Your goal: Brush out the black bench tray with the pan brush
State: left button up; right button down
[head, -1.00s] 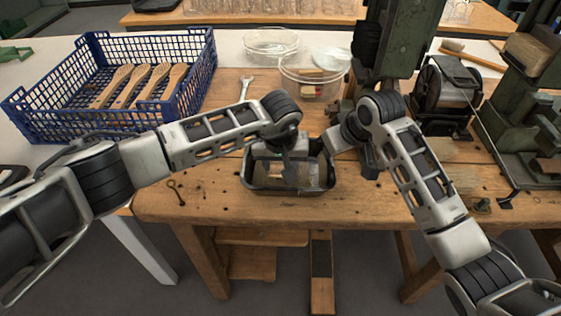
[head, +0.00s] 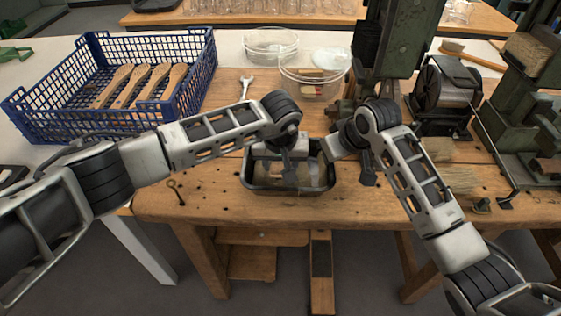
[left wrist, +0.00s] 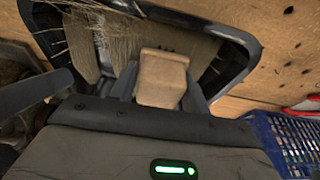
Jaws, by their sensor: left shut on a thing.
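The black bench tray (head: 262,186) sits at the wooden bench's front edge. My left gripper (head: 290,172) is down inside it. In the left wrist view it is shut on the pan brush's wooden handle (left wrist: 162,78), which stands between the two fingers.
A blue crate (head: 75,125) with wooden brush handles stands at left. A wrench (head: 246,85) and clear tubs (head: 300,85) lie behind the tray. A green machine (head: 400,45) stands close behind my right arm. Tan bristle bundles (head: 455,180) lie at right.

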pick_arm(q)
jog(key=shift+f, duration=1)
jog(key=shift+w+r, duration=0.15)
jog(key=shift+w, duration=1.65)
